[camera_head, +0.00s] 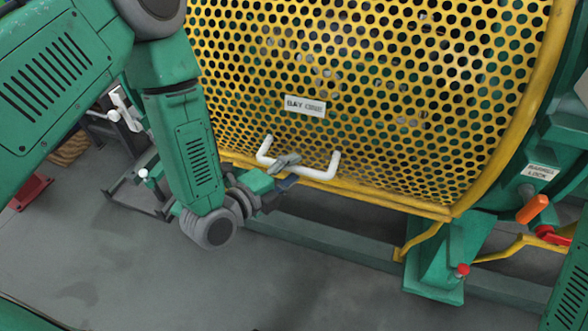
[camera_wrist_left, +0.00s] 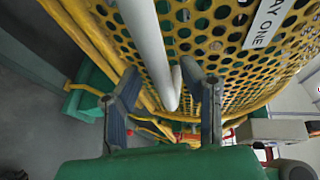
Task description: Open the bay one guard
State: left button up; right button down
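The bay one guard (camera_head: 400,90) is a curved yellow perforated panel, and its lower edge sits against the green frame. Its "BAY ONE" label (camera_head: 305,105) is above a white U-shaped handle (camera_head: 322,174). My left gripper (camera_head: 287,163) is at the left-middle part of the handle bar. In the left wrist view, the fingers of the left gripper (camera_wrist_left: 165,95) are spread apart, with the white handle (camera_wrist_left: 147,40) between them. Contact with the handle cannot be told. The right gripper is not in view.
An orange lever (camera_head: 532,208) sits below a "BARREL LOCK" label (camera_head: 541,171) at the right. A green foot (camera_head: 440,262) with a red knob (camera_head: 463,270) stands below the guard. Grey floor (camera_head: 330,290) is clear in front.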

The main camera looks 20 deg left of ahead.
pick_arm(q)
jog(key=shift+w+d+f, duration=0.1)
jog(key=shift+w+d, duration=0.1)
jog(key=shift+w, duration=0.2)
jog(key=shift+c, duration=0.5)
grip_shut()
